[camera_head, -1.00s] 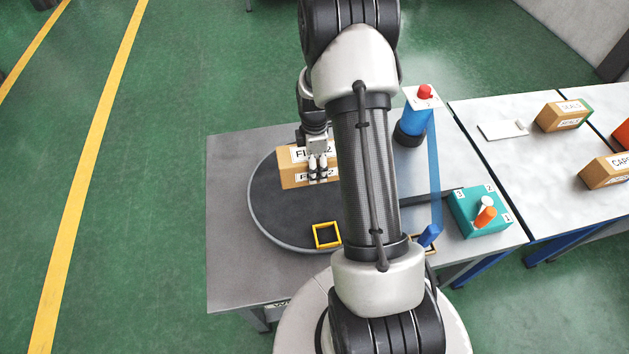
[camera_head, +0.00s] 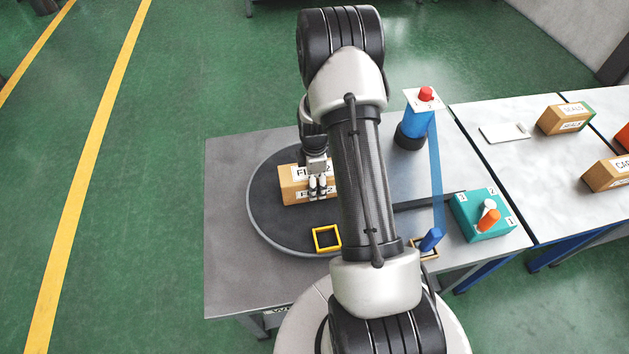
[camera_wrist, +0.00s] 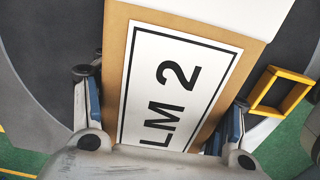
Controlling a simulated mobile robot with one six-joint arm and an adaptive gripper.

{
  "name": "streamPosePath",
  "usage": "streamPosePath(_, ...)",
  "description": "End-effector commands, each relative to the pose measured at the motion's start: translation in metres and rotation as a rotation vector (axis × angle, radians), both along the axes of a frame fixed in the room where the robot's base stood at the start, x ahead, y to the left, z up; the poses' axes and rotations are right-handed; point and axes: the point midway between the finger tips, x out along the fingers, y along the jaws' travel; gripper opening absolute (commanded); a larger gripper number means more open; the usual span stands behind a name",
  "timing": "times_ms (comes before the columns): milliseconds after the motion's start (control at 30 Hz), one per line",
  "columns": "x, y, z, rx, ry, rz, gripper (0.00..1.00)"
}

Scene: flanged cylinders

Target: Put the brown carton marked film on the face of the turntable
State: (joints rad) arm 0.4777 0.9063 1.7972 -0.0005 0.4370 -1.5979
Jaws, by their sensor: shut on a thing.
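The brown carton (camera_head: 288,197) with a white label reading FIL… 2 is over the dark round face of the turntable (camera_head: 272,225), on its left half. I cannot tell whether its underside touches the face. My gripper (camera_head: 317,187) is shut on the carton from above. In the wrist view the carton (camera_wrist: 117,50) lies between my two fingers (camera_wrist: 160,115), and its label reads LM 2. My arm hides the right part of the turntable.
A yellow square frame (camera_head: 326,238) lies on the turntable near its front edge. A blue cylinder with a red knob (camera_head: 413,125) stands behind right. Other cartons (camera_head: 563,118) stand on the white tables.

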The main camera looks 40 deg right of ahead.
Motion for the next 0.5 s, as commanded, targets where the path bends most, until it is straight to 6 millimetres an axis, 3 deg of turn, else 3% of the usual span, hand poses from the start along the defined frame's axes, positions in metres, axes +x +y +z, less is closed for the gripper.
streamPosePath(33, 0.0005, -0.0003, -0.0021, -0.001, -0.002, 0.000, 0.17)
streamPosePath(67, -0.0003, 0.0001, -0.0024, 0.000, 0.001, 0.000, 0.68)
streamPosePath(333, -0.0003, 0.0001, -0.0017, 0.000, 0.001, 0.000, 0.86)
streamPosePath(500, -0.0003, 0.0001, -0.0017, 0.000, 0.001, 0.000, 0.86)
